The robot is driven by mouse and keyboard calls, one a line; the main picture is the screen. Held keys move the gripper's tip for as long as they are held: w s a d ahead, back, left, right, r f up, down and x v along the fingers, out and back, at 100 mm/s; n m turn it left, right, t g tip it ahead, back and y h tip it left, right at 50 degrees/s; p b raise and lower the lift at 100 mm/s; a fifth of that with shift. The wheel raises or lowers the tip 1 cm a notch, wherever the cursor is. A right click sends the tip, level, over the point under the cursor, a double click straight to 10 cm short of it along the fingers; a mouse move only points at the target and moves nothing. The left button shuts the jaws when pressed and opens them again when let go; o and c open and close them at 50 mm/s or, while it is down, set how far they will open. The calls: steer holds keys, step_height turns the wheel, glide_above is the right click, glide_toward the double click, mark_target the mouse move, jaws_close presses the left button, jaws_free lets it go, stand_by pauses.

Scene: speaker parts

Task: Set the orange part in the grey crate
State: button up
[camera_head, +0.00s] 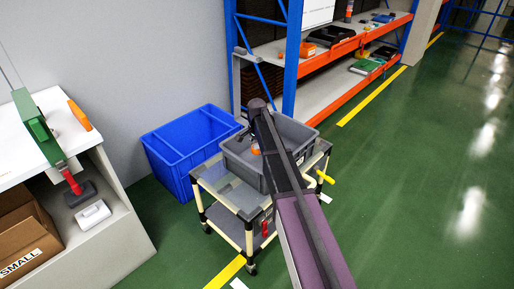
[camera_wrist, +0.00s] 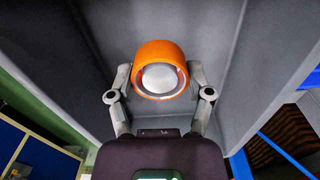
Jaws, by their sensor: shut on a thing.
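The orange part (camera_wrist: 160,70) is a short orange ring with a pale domed centre. In the wrist view it sits between the two fingers of my gripper (camera_wrist: 160,78), which are shut on its sides. The grey walls of the crate (camera_wrist: 265,62) surround it there. In the head view the grey crate (camera_head: 294,130) stands on a small cart, and a bit of the orange part (camera_head: 256,151) shows inside it beside my arm. My arm hides much of the crate's inside and most of the gripper. I cannot tell whether the part touches the crate floor.
The cart (camera_head: 222,190) has a clear top and cream legs. A blue crate (camera_head: 180,150) stands on the floor at its left. A white bench (camera_head: 95,150) with a green tool is further left. A shelf rack (camera_head: 340,50) stands behind. Green floor is free at right.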

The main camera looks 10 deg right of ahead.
steer(key=shift+f+b, duration=3.95)
stand_by(1.6)
steer(key=o, duration=1.3)
steer(key=shift+r, duration=0.2)
step_height(320, 180, up, 10)
steer(key=p, duration=1)
